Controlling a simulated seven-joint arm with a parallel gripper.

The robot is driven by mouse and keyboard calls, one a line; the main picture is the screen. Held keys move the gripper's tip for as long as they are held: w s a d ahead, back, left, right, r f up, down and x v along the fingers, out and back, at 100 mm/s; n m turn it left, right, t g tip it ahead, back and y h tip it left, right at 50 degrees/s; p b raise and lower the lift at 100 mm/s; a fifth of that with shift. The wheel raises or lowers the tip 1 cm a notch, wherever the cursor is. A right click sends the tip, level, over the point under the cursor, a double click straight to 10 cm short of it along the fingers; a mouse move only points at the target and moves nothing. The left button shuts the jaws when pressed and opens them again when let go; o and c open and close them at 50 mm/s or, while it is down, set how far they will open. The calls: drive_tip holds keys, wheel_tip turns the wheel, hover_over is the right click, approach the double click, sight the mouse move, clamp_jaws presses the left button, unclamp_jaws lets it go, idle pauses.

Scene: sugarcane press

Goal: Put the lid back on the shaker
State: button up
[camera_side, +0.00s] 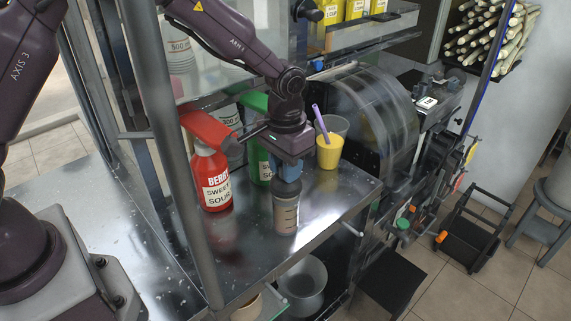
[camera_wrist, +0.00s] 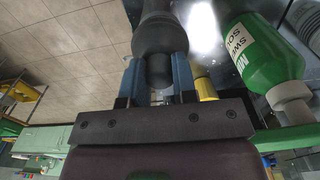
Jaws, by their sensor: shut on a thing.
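The shaker (camera_side: 286,214), a translucent cup with measuring marks and brownish contents, stands upright near the front edge of the metal counter. My gripper (camera_side: 287,172) points down directly above it, its blue fingers closed. In the wrist view my gripper (camera_wrist: 159,72) has its fingers on either side of the narrow top of the dark grey lid (camera_wrist: 160,38). The lid is in line with the shaker's mouth. The fingers partly hide it in the side view, and I cannot tell whether it is fully seated.
A red syrup bottle (camera_side: 212,180) stands left of the shaker, and a green bottle (camera_side: 260,160) stands close behind. A yellow drink with a purple straw (camera_side: 329,150) is behind right. The press drum (camera_side: 365,115) is farther right. The counter's front is clear.

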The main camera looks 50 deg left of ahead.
idle(0.4)
drive_tip(key=o, duration=1.4)
drive_tip(key=shift+o, duration=0.2)
drive_tip(key=shift+r, duration=3.5)
clamp_jaws()
